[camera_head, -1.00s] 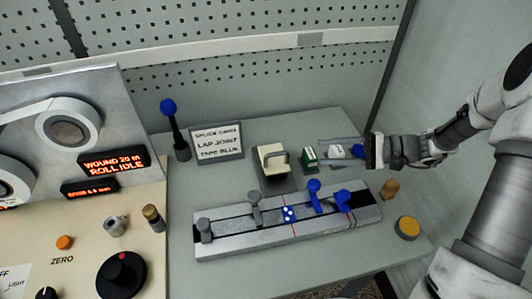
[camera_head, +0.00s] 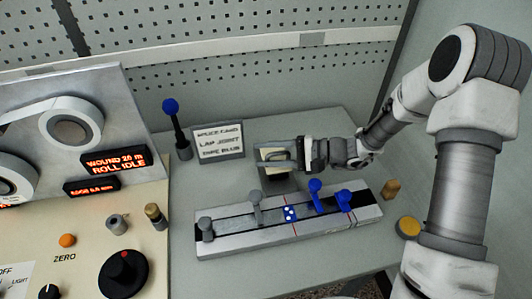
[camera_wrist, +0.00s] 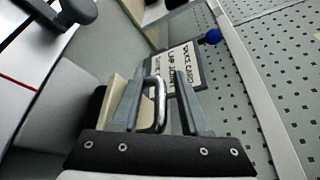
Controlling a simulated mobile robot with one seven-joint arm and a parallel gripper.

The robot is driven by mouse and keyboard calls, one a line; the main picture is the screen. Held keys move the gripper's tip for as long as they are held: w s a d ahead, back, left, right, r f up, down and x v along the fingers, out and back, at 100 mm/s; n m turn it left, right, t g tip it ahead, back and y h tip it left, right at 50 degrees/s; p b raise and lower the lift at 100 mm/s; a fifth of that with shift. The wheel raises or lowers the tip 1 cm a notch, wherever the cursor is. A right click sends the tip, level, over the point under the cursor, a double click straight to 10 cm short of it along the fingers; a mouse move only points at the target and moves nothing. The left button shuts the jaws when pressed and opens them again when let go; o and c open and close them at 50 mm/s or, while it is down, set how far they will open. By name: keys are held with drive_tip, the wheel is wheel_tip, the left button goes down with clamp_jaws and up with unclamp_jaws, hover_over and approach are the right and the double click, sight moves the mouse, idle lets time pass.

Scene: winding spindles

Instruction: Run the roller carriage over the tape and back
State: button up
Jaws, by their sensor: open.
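The cream block with a grey loop handle, which looks like the roller carriage (camera_head: 265,154), stands on a dark base behind the long splice rail. My gripper (camera_head: 280,154) is at the block, coming from the right, and partly covers it. In the wrist view my gripper (camera_wrist: 156,88) is open, with the metal handle (camera_wrist: 160,101) between its two fingers. The cream body (camera_wrist: 118,88) shows beside the left finger. The tape, a blue piece with white dots (camera_head: 290,214), lies mid-rail on the splice rail (camera_head: 232,241), in front of the block.
Grey and blue levers (camera_head: 315,190) stand up from the rail. A sign (camera_head: 218,142) and a blue-knobbed lever (camera_head: 172,115) stand behind left. A brown peg (camera_head: 391,189) and yellow button (camera_head: 408,228) are at right. The winding panel (camera_head: 125,85) fills the left.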

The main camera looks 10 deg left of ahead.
clamp_jaws()
idle(1.4)
